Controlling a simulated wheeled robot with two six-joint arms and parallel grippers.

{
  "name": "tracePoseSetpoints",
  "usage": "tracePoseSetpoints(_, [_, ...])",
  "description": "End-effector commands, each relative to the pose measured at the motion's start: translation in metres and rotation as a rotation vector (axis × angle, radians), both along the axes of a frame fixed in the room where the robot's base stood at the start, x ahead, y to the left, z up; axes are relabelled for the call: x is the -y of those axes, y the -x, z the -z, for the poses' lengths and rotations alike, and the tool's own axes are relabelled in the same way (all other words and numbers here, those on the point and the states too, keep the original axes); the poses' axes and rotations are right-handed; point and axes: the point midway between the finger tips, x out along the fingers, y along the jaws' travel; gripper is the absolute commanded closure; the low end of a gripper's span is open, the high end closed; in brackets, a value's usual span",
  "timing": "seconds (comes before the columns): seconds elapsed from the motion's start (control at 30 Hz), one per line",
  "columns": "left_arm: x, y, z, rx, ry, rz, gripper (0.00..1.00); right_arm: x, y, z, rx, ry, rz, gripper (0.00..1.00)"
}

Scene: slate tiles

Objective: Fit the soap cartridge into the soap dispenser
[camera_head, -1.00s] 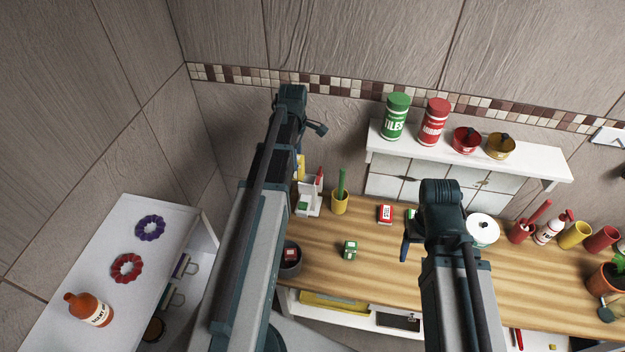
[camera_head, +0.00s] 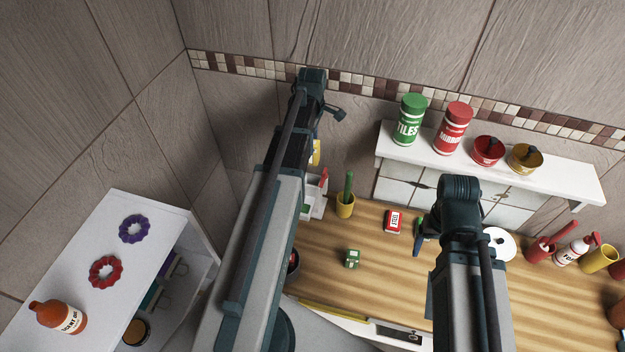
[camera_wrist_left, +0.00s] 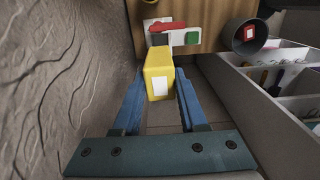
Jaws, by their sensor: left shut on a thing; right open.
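A yellow block with a white label, which looks like the soap cartridge (camera_wrist_left: 158,72), is held between the blue fingers of my left gripper (camera_wrist_left: 157,92). In the head view a sliver of the yellow cartridge (camera_head: 316,153) shows behind my left arm, beside the back wall and above the counter. My right gripper (camera_head: 424,240) is open over the counter, partly hidden by its own wrist. I cannot pick out a soap dispenser for certain. A white holder with red and green parts (camera_wrist_left: 172,34) stands on the counter beyond the cartridge; my left arm partly hides it in the head view.
The wooden counter (camera_head: 385,275) holds a yellow cup (camera_head: 345,205), a red box (camera_head: 394,221) and a green box (camera_head: 352,259). A white wall shelf (camera_head: 480,167) with canisters and pots is at right. A rough wall (camera_wrist_left: 60,90) runs close along the left in the wrist view.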

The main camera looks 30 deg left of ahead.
Motion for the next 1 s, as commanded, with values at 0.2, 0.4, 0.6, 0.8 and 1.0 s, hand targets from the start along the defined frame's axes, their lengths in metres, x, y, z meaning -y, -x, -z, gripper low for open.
tracePoseSetpoints(0.2, [0.000,0.000,0.050,0.000,0.000,0.000,1.00,0.000,0.000,0.050,0.002,-0.001,0.003,0.23])
tracePoseSetpoints(0.4, [0.000,0.000,0.085,0.000,0.000,0.000,1.00,0.000,-0.001,0.085,0.003,0.000,0.002,0.23])
tracePoseSetpoints(0.6, [0.000,0.000,0.107,0.000,0.000,0.000,1.00,0.000,-0.001,0.107,0.003,0.001,-0.005,0.23])
tracePoseSetpoints(0.8, [0.000,0.000,0.106,0.000,0.000,0.000,1.00,0.000,-0.001,0.106,0.003,0.001,-0.006,0.23])
tracePoseSetpoints(1.0, [0.000,0.000,0.125,0.000,0.000,0.000,1.00,0.000,-0.001,0.125,0.003,0.002,-0.009,0.23])
